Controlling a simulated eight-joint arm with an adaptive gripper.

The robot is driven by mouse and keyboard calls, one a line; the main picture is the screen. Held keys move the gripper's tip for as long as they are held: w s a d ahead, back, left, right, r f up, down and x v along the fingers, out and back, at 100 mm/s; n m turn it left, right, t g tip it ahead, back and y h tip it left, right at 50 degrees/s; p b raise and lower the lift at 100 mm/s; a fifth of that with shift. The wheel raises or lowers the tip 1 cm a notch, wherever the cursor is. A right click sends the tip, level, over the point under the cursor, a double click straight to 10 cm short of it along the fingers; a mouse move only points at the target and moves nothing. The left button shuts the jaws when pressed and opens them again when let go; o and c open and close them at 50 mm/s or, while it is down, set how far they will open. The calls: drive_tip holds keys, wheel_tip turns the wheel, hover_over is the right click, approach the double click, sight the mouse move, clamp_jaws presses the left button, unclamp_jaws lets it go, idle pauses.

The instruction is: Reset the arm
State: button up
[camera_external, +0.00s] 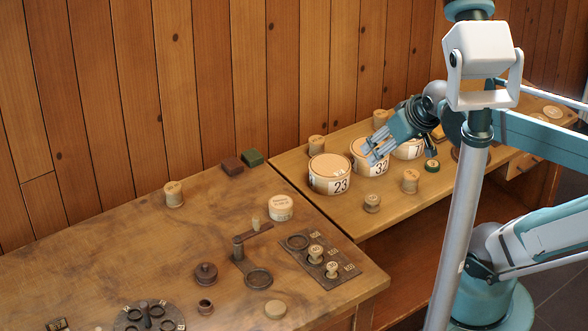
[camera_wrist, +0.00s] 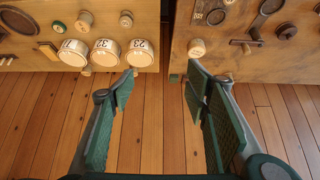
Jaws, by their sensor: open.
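My gripper (camera_external: 376,152) is open and empty, held above the right-hand table near the round boxes. Turned spools stand about: one (camera_external: 174,194) alone on the left table, one (camera_external: 411,181) at the front of the right table, and two, a nearer one (camera_external: 332,270) and a farther one (camera_external: 316,254), on a dark labelled plate (camera_external: 345,261). A low spool (camera_external: 372,203) stands near the right table's front edge.
Round boxes marked 23 (camera_external: 330,175) and 32 (camera_external: 368,160) stand below and beside my gripper, with a third (camera_external: 409,148). A plank wall (camera_external: 130,110) rises behind.

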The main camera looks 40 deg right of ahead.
wheel_tip(320, 180, down, 4)
drive_tip(key=b, duration=0.3)
drive_tip(key=shift+r, duration=0.25)
idle(1.2)
